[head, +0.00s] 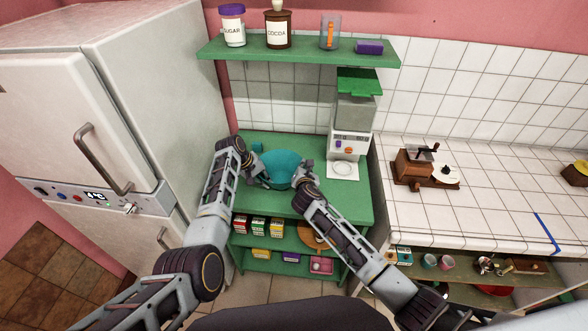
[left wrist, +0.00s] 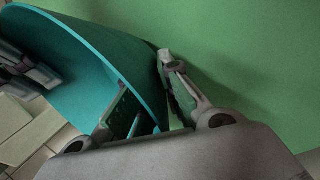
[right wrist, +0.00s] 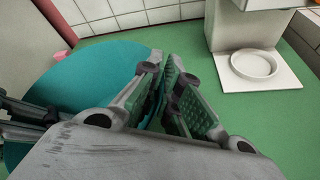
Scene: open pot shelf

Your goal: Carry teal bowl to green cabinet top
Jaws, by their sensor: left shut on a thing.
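The teal bowl (head: 283,165) is over the green cabinet top (head: 345,196), between my two grippers. I cannot tell whether its base touches the green surface. My left gripper (head: 258,172) is shut on the bowl's left side; the bowl (left wrist: 92,62) shows its wall between the fingers in the left wrist view. My right gripper (head: 302,183) is at the bowl's right side. In the right wrist view its fingertips (right wrist: 164,68) are close together at the edge of the bowl (right wrist: 95,75); their grip on the wall is unclear.
A coffee machine (head: 349,140) stands right of the bowl, its white base close by. A green shelf (head: 300,52) with jars hangs above. The fridge (head: 110,120) is at left, the tiled counter (head: 470,210) with a grinder (head: 415,165) at right. The cabinet top's front is clear.

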